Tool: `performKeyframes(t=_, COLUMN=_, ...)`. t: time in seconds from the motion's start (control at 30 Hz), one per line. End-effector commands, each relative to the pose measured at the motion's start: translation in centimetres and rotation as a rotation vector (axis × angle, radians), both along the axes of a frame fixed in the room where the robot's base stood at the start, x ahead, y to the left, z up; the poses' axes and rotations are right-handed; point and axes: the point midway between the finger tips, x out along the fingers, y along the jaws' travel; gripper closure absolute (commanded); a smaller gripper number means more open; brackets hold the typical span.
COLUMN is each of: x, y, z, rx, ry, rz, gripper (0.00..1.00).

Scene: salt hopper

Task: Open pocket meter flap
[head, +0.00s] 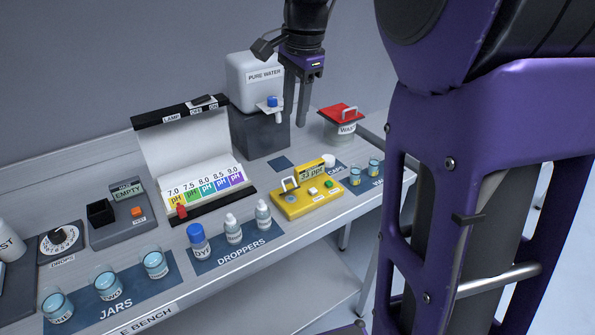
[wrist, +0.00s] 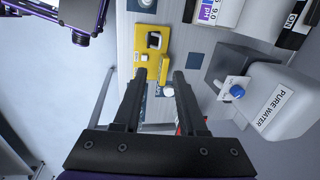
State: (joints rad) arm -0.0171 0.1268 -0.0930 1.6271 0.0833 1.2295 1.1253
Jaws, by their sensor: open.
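The yellow pocket meter (head: 302,206) lies on the bench right of centre in the head view. It has a raised display reading what looks like "33 ppm" (head: 311,175), a green button and a white button. A pale upright handle (head: 290,183), possibly the flap's, stands at its left end over a grey round spot. In the wrist view the meter (wrist: 148,62) lies beyond and partly behind my left finger, with a dark square and white piece (wrist: 154,40) on it. My gripper (head: 294,124) is open, empty and pointing down, above and behind the meter; its fingers also show in the wrist view (wrist: 160,73).
The pure water tank (head: 255,82) with a blue-topped tap stands behind my gripper. A red-lidded waste container (head: 341,116) is to the right. Droppers (head: 262,214) stand left of the meter, near the pH chart (head: 205,190). Small cups (head: 356,174) stand to its right.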

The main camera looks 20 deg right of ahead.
Motion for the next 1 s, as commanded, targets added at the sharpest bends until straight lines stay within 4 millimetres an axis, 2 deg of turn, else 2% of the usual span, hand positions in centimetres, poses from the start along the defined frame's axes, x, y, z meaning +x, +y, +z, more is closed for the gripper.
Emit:
performKeyframes(t=0.13, x=0.0, y=0.2, z=-0.3, rx=0.008, ry=-0.008, rz=-0.038, gripper=0.59)
performKeyframes(t=0.27, x=0.2, y=0.2, z=-2.0, rx=0.008, ry=-0.006, rz=-0.038, gripper=0.59)
performKeyframes(t=0.8, x=2.2, y=0.9, z=-13.2, rx=0.008, ry=-0.005, rz=-0.035, gripper=0.59)
performKeyframes(t=1.0, x=2.7, y=1.0, z=-16.0, rx=0.008, ry=-0.006, rz=-0.036, gripper=0.59)
